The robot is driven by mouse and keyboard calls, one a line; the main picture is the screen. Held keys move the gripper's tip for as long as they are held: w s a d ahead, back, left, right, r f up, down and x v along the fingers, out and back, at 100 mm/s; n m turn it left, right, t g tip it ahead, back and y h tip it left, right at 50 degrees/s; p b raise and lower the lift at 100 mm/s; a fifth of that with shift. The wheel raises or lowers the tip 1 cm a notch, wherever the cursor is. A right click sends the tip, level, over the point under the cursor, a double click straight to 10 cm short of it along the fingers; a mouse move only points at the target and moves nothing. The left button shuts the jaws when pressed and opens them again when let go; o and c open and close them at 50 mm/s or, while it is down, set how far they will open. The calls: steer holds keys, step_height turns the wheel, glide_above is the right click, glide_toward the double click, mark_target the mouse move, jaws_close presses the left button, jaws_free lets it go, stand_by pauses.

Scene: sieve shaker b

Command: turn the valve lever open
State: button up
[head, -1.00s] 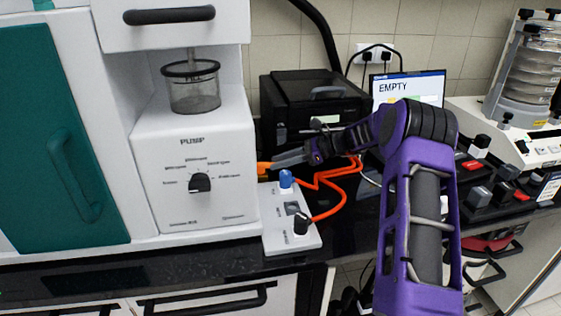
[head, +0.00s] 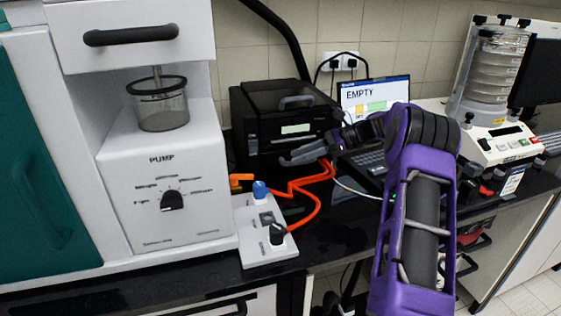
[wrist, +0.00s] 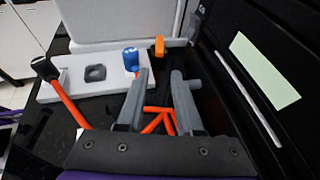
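A small orange lever-like piece (head: 240,179) sits at the back of the white valve panel, beside the pump. It also shows in the wrist view (wrist: 159,46), just beyond the fingertips. I cannot tell for sure that it is the valve lever, or its exact angle. The white panel (head: 249,235) carries a blue knob (head: 260,190) and a black knob (head: 277,233). My gripper (head: 284,157) is right of the orange piece and apart from it, in front of the black printer-like box. In the wrist view my gripper (wrist: 160,72) has its two fingers apart, with nothing between them touching both.
Orange tubes (head: 310,188) run from the panel below my gripper. The white pump (head: 165,190) stands left, the black box (head: 280,115) behind. A laptop (head: 375,95) reads EMPTY. A sieve shaker (head: 490,85) stands at right.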

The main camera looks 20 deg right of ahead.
steer(key=v, duration=0.2)
steer(key=shift+s+d+r, duration=0.1)
steer(key=shift+d+r, duration=0.05)
steer(key=shift+d, duration=0.15)
steer(key=shift+o, duration=1.4)
steer(key=shift+a+r, duration=0.1)
steer(key=shift+a, duration=0.2)
steer(key=g+h+p, duration=0.2)
steer(key=h+p, duration=0.2)
steer(key=h, duration=0.5)
glide_toward(247, 175)
steer(key=x, duration=0.7)
steer(key=shift+a+f, duration=0.1)
steer(key=shift+f, duration=0.3)
steer(key=shift+c, duration=0.3)
